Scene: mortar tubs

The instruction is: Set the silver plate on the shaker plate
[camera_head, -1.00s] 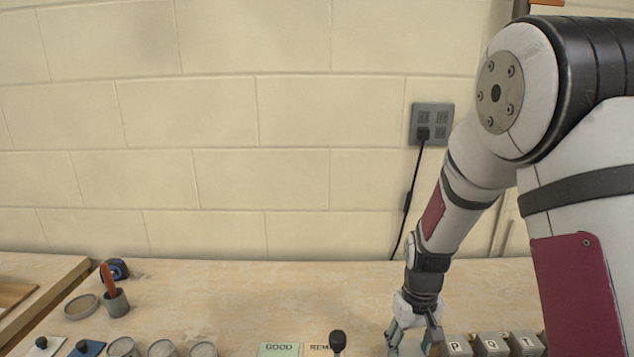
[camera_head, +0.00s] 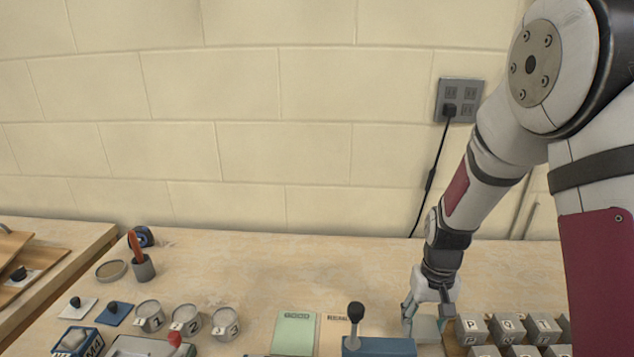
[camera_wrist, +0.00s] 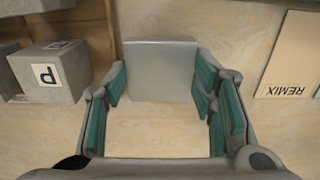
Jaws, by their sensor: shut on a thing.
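A pale, silvery flat plate with a black knob (camera_head: 76,308) lies on the bench at the left in the head view. A grey flat-topped device with a red knob (camera_head: 140,346) is cut off by the bottom edge; I cannot tell if it is the shaker plate. My gripper (camera_head: 424,328) is low over the bench at the right, away from both. In the wrist view my gripper (camera_wrist: 160,95) is shut on a plain grey block (camera_wrist: 160,70), its teal pads at the block's sides.
Lettered grey cubes (camera_head: 507,328) stand right of my gripper. A blue box with a black lever (camera_head: 380,346) is just left of it. Green and tan cards (camera_head: 294,333), numbered tubs (camera_head: 186,320) and a blue knobbed plate (camera_head: 114,314) lie further left.

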